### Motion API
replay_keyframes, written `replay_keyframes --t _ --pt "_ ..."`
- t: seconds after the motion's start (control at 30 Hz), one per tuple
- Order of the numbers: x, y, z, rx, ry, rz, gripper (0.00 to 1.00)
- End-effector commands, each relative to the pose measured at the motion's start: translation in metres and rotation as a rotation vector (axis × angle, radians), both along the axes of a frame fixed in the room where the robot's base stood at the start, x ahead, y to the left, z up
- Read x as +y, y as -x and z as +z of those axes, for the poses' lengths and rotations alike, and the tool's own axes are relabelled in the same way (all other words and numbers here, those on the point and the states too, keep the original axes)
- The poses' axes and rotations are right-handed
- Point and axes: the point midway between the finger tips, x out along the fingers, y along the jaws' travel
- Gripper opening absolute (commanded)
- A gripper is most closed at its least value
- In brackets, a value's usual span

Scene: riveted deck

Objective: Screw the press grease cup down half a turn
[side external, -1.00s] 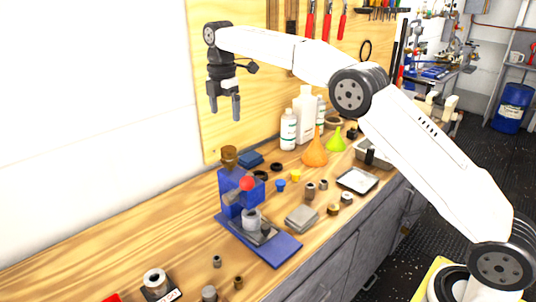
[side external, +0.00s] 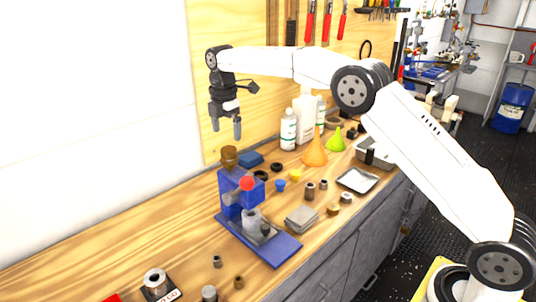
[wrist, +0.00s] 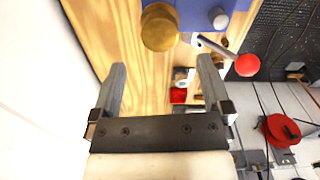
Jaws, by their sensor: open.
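The brass grease cup (side external: 229,156) sits on top of the blue press (side external: 229,189), which stands on the wooden bench with its red lever knob (side external: 247,183) to the front. In the wrist view the round brass cup (wrist: 160,27) shows at the top, with the blue press body (wrist: 200,10) beside it. My gripper (side external: 226,132) is open and empty, a little above the cup in the side view. In the wrist view its two fingers (wrist: 161,66) point toward the press, and the cup lies beyond the fingertips, not between them.
White bottles (side external: 288,130) and orange (side external: 314,152) and green (side external: 335,140) funnels stand behind the press to the right. Small bushings, a metal tray (side external: 357,180) and a grey block (side external: 301,218) lie to its right. The bench left of the press is mostly clear.

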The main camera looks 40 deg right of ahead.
Motion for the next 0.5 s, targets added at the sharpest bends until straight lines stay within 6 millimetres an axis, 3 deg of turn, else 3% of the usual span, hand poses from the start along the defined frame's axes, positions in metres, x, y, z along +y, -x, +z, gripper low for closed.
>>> replay_keyframes --t 0.3,0.5 --pt "0.0 0.001 -0.04 0.003 0.0 -0.001 0.99" --pt "0.0 0.001 -0.054 0.002 0.001 -0.001 0.99"
